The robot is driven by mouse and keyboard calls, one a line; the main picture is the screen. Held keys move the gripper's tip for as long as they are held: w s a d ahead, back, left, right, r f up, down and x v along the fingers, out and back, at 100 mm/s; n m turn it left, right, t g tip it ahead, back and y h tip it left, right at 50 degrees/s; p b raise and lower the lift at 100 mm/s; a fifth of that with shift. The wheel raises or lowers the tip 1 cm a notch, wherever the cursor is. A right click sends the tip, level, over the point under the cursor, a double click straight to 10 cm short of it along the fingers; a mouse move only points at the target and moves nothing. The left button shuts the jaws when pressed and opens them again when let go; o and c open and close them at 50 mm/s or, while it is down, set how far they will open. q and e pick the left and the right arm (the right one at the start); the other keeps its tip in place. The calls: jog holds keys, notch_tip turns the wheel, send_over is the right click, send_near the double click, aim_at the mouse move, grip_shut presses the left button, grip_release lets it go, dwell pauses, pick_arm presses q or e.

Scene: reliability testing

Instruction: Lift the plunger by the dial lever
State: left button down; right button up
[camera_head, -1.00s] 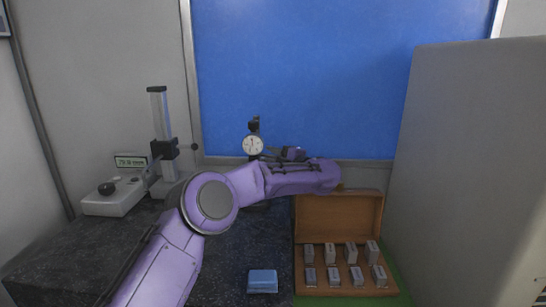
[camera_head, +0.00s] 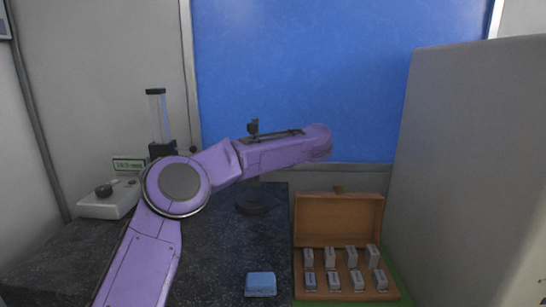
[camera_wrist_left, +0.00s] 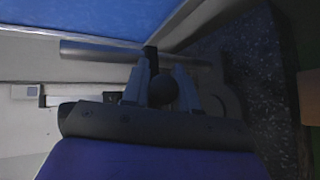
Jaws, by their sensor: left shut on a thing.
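The dial indicator (camera_head: 253,128) shows only its dark top above my left arm in the head view; its face, lever and plunger are hidden behind the arm. Its round dark stand base (camera_head: 252,206) shows below the arm. In the wrist view, my left gripper (camera_wrist_left: 163,70) has its two grey fingers on either side of a small dark rounded part (camera_wrist_left: 163,90), seemingly the dial lever. The fingers are shut on it, though the exact contact is too dark to see. The head view hides these fingertips. My right gripper is not in view.
An open wooden case (camera_head: 338,220) with several grey gauge blocks stands at the right, beside a large grey cabinet (camera_head: 470,170). A blue block (camera_head: 261,284) lies at the front of the dark granite table (camera_head: 225,262). A column gauge (camera_head: 156,118) with a display (camera_head: 130,165) stands left.

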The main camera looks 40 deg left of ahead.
pick_arm(q)
jog(key=shift+s+a+r+n+t+h, duration=0.15)
jog(key=shift+r+n+t+h, duration=0.15)
jog(key=shift+r+n+h, duration=0.45)
jog(key=shift+h, duration=0.25)
jog(key=c, duration=1.3)
grip_release()
jog(key=o, duration=0.4)
jog(key=shift+w, duration=0.2)
jog(key=shift+c, duration=0.2)
jog(key=shift+w+f, duration=0.15)
jog(key=shift+f, duration=0.1)
jog(key=b+v, duration=0.3)
jog(key=v, duration=0.7)
jog(key=shift+d, duration=0.2)
jog(key=shift+d+r, duration=0.1)
